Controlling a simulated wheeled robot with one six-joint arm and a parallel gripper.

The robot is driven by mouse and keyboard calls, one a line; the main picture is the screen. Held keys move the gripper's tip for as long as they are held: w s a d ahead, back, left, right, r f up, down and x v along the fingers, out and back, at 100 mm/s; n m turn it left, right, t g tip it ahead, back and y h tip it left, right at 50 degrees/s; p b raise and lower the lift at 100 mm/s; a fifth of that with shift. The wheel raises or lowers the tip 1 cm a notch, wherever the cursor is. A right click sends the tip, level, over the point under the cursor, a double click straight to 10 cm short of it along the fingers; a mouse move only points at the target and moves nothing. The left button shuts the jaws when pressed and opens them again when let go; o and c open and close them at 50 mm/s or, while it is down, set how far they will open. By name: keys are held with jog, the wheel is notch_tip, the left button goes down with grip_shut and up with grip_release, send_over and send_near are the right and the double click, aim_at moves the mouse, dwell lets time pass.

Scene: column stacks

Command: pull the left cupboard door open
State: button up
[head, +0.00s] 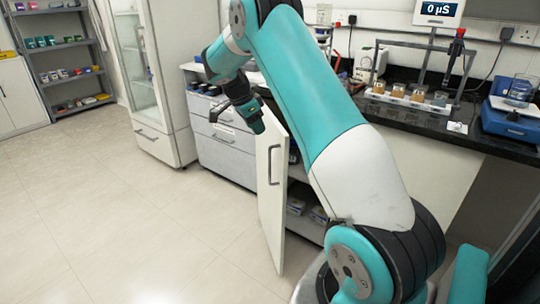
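The white cupboard door (271,215) stands swung well out from the black-topped bench, roughly edge-on to the cupboard front. Its dark bar handle (273,165) is on the face turned to the left. Behind it, the cupboard interior (307,192) shows shelves with a few items, partly hidden by the door and my arm. My gripper (255,125) points downward at the door's upper left corner, above the handle. I cannot tell whether it touches the door. Its fingers are small and dark, and their opening is not clear.
Grey-fronted drawers (225,140) stand left of the door, then a tall glass-fronted cabinet (140,70). Shelves (65,65) stand at the far left. The tiled floor (130,220) left of the door is clear. The bench top (455,127) carries lab equipment.

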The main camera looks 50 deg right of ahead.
jog(key=x, duration=1.3)
jog(key=shift+f, duration=0.25)
grip_shut()
